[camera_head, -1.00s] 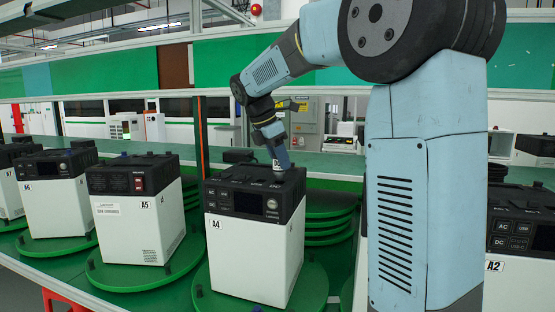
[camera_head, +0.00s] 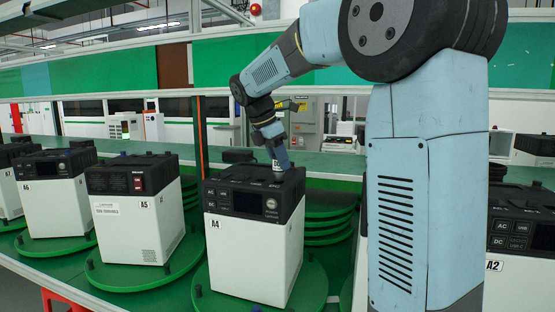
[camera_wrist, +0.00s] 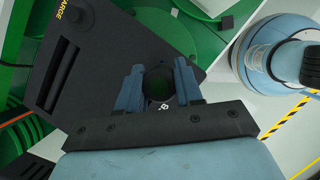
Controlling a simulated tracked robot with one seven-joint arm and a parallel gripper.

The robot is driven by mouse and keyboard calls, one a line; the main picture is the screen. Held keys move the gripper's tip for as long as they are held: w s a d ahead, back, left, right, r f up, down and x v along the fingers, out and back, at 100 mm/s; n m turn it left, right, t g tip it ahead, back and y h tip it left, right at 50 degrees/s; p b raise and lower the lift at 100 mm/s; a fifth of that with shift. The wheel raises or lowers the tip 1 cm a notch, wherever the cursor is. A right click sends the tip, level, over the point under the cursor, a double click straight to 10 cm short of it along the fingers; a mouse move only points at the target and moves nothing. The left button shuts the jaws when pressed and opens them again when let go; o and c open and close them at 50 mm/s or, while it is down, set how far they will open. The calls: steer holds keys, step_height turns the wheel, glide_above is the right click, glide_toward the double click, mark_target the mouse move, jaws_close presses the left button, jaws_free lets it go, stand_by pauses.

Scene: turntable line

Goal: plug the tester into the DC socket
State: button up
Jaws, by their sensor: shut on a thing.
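The tester (camera_wrist: 158,80) shows in the wrist view as a dark round end between my two fingers. My gripper (camera_wrist: 158,88) is shut on it. In the head view my gripper (camera_head: 278,160) points down at the top of the power unit labelled A4 (camera_head: 250,245), toward its rear right. The unit has a black top, white body, small screen and buttons on its front. In the wrist view its dark top (camera_wrist: 105,75) lies below my fingers. I cannot make out the DC socket, nor whether the tester touches the unit.
A4 stands on a green round plate (camera_head: 213,302). Unit A5 (camera_head: 130,225) and unit A6 (camera_head: 58,205) stand to the left; unit A2 (camera_head: 515,285) is at the right, partly behind my arm. A green shelf edge runs behind.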

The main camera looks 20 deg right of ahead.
steer(key=shift+f, duration=1.15)
steer(key=o, duration=1.2)
steer(key=shift+a+r, duration=0.1)
steer(key=w+v, duration=0.1)
steer(key=v, duration=1.2)
steer(key=s+d+f+m+t+y, duration=0.1)
steer(key=s+f+m, duration=0.5)
steer(key=s, duration=0.3)
steer(key=s+d+f+m+t+y, duration=0.2)
steer(key=s+f+m, duration=0.4)
steer(key=s, duration=0.4)
steer(key=s+d+f+m+t+y, duration=0.1)
steer(key=s+f+m, duration=0.5)
steer(key=s, duration=0.3)
steer(key=shift+s+d+f+m+t+y, duration=0.15)
steer(key=shift+d+f+m+t+y, duration=0.2)
steer(key=shift+m, duration=0.55)
